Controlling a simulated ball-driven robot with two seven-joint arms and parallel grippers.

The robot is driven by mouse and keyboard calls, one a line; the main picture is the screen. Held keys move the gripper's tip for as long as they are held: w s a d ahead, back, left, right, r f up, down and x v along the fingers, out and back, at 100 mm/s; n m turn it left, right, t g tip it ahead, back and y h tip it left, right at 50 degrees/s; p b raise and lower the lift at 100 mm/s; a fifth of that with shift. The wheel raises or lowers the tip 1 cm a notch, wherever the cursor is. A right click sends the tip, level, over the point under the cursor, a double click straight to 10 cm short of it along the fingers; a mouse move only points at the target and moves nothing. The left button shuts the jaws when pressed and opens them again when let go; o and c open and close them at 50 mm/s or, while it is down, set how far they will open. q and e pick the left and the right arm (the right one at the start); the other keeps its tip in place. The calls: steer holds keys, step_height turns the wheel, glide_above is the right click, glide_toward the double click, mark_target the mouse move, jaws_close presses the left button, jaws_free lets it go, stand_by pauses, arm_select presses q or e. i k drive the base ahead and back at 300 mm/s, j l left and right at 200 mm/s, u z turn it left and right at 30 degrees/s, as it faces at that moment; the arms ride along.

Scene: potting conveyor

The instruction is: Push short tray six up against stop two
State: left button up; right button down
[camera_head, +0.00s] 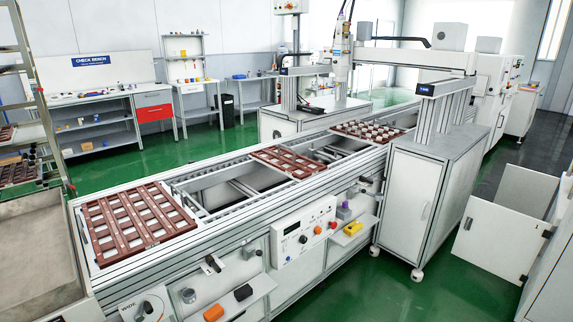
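Three brown trays sit on the conveyor (210,188). A large slotted tray (137,233) lies at its near left end. A narrower, shorter-looking tray (287,160) lies across the middle, with open gaps in the belt line on both sides of it. A third tray (371,134) filled with small white pieces sits farther back near the gantry. I cannot read any number on the trays, so I cannot tell which is six. No stop can be clearly made out. Neither of my grippers is in view.
A control panel (303,232) with knobs and buttons is on the conveyor's front side. A white cabinet (425,200) stands against the front side at right. A grey bin (38,255) and a rack (35,90) are at left.

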mark_target(300, 168)
steer(key=u, duration=0.2)
steer(key=i+l+u, duration=0.3)
steer(key=u, duration=0.15)
steer(key=i+l+u, duration=0.3)
steer(key=u, duration=0.15)
steer(key=l, duration=0.1)
